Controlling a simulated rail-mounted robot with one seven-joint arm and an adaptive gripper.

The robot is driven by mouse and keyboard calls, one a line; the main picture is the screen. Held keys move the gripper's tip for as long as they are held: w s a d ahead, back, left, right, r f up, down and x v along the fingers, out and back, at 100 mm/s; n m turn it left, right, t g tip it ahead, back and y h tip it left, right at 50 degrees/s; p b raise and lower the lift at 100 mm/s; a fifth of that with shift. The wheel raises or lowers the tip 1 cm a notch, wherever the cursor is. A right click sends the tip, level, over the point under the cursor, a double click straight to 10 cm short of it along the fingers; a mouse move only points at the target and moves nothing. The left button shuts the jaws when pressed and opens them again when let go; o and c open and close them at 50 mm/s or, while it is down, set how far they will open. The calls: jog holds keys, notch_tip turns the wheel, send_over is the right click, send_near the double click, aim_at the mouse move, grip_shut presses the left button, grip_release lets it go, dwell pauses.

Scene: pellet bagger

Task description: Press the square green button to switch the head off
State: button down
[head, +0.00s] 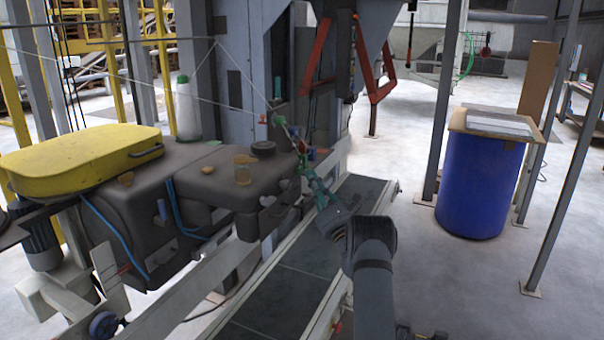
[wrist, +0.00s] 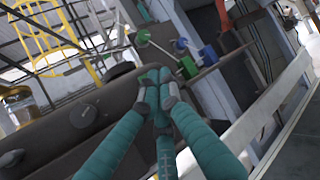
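My gripper (head: 305,172) has teal fingers and reaches over the dark machine from the right. In the wrist view its fingertips (wrist: 158,80) are drawn together, with nothing seen between them. A square green block (wrist: 187,68), which looks like the green button, sits just right of the fingertips beside a blue block (wrist: 208,55). The fingertips look close to the green block; I cannot tell whether they touch it.
Small green (wrist: 142,37) and blue (wrist: 180,43) knobs stand behind the fingertips. The dark machine (head: 215,178) carries a yellow cover (head: 85,160). A dark conveyor (head: 290,290) runs below my arm. A blue drum (head: 478,190) stands on open floor at the right.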

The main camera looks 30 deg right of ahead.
jog(key=s+d+b, duration=0.2)
jog(key=s+d, duration=0.1)
jog(key=s, duration=0.2)
dwell(0.6)
jog(key=shift+s, duration=0.1)
dwell(1.0)
